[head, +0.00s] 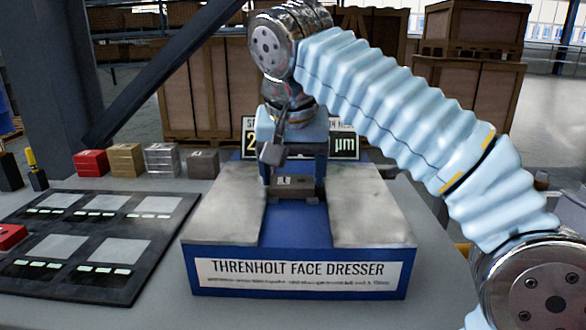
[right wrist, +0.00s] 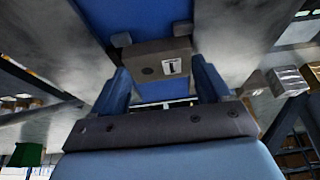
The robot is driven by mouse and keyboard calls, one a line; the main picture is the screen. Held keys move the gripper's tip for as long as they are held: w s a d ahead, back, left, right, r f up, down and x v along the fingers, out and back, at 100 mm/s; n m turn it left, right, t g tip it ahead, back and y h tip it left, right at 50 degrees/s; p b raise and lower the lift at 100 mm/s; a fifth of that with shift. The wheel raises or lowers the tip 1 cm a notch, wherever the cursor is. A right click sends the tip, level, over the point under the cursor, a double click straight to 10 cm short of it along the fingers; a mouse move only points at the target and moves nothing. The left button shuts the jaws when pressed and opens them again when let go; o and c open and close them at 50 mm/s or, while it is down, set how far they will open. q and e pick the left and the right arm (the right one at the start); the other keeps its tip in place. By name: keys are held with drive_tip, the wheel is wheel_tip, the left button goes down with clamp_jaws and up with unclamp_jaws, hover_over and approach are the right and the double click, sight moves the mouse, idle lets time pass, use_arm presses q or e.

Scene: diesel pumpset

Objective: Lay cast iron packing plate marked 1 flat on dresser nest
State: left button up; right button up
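The packing plate marked 1 (right wrist: 150,66) is a dark grey block with a white label in the right wrist view. In the head view the plate (head: 295,182) shows over the blue middle channel of the dresser (head: 300,284), between two grey stone pads. My right gripper (head: 294,172) points down from above, its blue fingers on either side of the plate, seemingly shut on it. In the right wrist view, small dark posts stand just beyond the plate. I cannot tell whether the plate touches the nest beneath it. My left gripper is not in view.
Red (head: 91,163), tan (head: 126,160), silver (head: 162,159) and dark grey (head: 202,163) blocks stand in a row at the back left. A black board (head: 150,236) with light squares lies left of the dresser, a red block (head: 11,237) at its left edge. A display stands behind my gripper.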

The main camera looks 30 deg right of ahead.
drive_tip(key=o, duration=0.3)
drive_tip(key=shift+r, duration=0.35)
drive_tip(key=shift+a+p+v, duration=0.2)
drive_tip(key=shift+p+v, duration=1.2)
drive_tip(key=shift+v, duration=2)
